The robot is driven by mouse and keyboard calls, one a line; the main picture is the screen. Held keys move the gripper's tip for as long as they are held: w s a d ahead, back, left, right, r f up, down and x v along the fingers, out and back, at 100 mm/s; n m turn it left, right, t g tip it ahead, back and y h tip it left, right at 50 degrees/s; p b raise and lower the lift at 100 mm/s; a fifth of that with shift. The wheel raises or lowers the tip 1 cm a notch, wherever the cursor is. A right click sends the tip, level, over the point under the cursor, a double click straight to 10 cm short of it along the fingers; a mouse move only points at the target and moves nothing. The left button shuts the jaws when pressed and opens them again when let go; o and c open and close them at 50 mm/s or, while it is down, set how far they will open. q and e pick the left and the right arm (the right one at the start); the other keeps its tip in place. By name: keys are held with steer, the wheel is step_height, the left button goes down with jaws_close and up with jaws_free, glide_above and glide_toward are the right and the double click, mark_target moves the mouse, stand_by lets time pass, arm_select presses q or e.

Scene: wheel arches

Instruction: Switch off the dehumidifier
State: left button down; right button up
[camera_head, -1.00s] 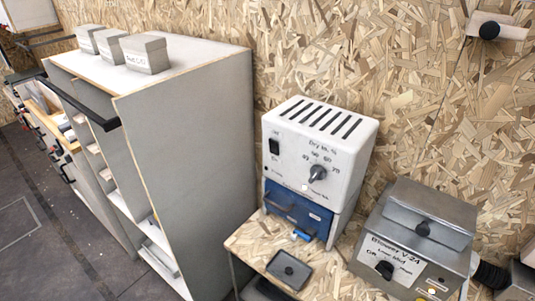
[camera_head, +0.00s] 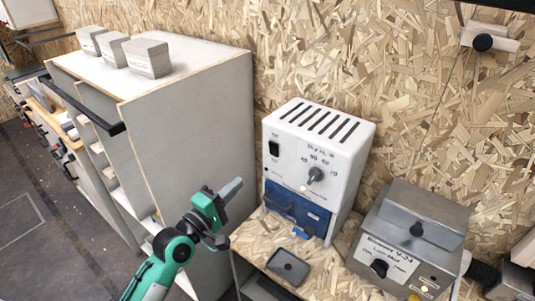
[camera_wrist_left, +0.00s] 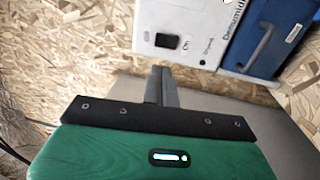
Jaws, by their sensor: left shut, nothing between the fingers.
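The dehumidifier (camera_head: 316,152) is a white box with a slotted top, standing against the chipboard wall. Its front has a black rocker switch (camera_head: 274,149), a dial (camera_head: 316,174) and a blue drawer (camera_head: 296,208) below. In the left wrist view the switch (camera_wrist_left: 167,40) shows close up with "On" printed beside it. My left gripper (camera_head: 236,186) is shut and empty, in front of and to the left of the dehumidifier, lower than the switch. In the left wrist view its fingers (camera_wrist_left: 162,76) point toward the switch, apart from it. My right gripper is not in view.
A grey blower box (camera_head: 410,232) stands to the right of the dehumidifier. A dark tray (camera_head: 288,266) lies on the chipboard stand in front. A tall grey cabinet (camera_head: 195,140) with several small boxes on top stands to the left.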

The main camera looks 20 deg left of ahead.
arm_select(q)
steer(key=p, duration=0.5)
glide_toward(274, 147)
steer(key=x, duration=0.5)
steer(key=shift+w+d+r, duration=0.15)
steer(key=shift+w, duration=0.1)
steer(key=shift+w+d, duration=0.25)
steer(key=shift+w, duration=0.35)
